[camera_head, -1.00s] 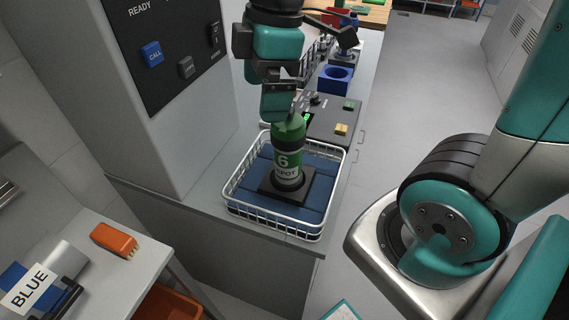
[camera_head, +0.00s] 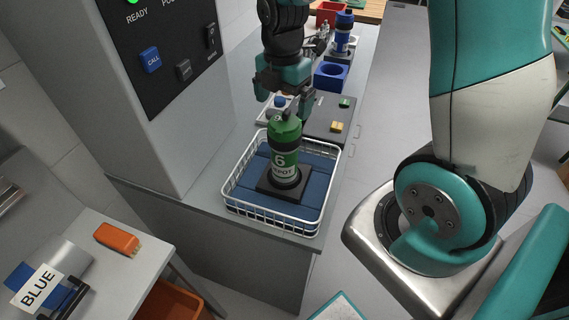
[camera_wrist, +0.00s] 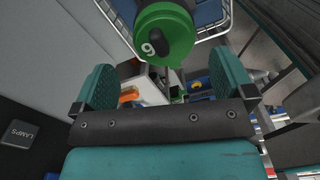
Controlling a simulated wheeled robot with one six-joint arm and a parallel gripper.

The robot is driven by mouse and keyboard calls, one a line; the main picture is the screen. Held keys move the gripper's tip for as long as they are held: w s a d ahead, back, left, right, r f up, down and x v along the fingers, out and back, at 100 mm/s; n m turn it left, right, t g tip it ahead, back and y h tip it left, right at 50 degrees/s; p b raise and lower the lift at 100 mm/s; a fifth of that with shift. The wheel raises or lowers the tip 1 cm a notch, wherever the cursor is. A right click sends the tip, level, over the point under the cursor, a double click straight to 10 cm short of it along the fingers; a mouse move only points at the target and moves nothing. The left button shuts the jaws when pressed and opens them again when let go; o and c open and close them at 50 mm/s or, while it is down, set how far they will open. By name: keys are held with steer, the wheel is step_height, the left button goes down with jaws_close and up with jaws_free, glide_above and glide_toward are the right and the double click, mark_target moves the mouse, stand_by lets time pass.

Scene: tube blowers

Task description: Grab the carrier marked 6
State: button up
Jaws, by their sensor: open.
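The green carrier (camera_head: 285,150) with a white 6 stands upright on a dark square base (camera_head: 268,194) in a white wire basket (camera_head: 268,224) with a blue floor. My gripper (camera_head: 283,103) is open and empty, just above and behind the carrier's top in the head view. In the wrist view, the carrier's green cap (camera_wrist: 178,48) with a 6 shows at the top, beyond the two teal fingers of my gripper (camera_wrist: 167,85). I cannot tell the exact gap between the fingers and the cap.
A tall grey cabinet with a CALL button (camera_head: 150,59) stands close on the left. Behind the basket are a control box with a yellow button (camera_head: 337,127), a blue holder (camera_head: 330,76) and a blue carrier (camera_head: 343,32). An orange connector (camera_head: 118,240) lies on the left bench.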

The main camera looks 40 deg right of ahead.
mark_target(284, 121)
steer(key=shift+s+a+f+p, duration=0.15)
steer(key=shift+f+p, duration=0.35)
steer(key=shift+f, duration=1.25)
steer(key=shift+s+d+f+p, duration=0.15)
steer(key=shift+f+p, duration=0.35)
steer(key=shift+f, duration=1.25)
steer(key=shift+a, duration=0.1)
steer(key=c, duration=1.2)
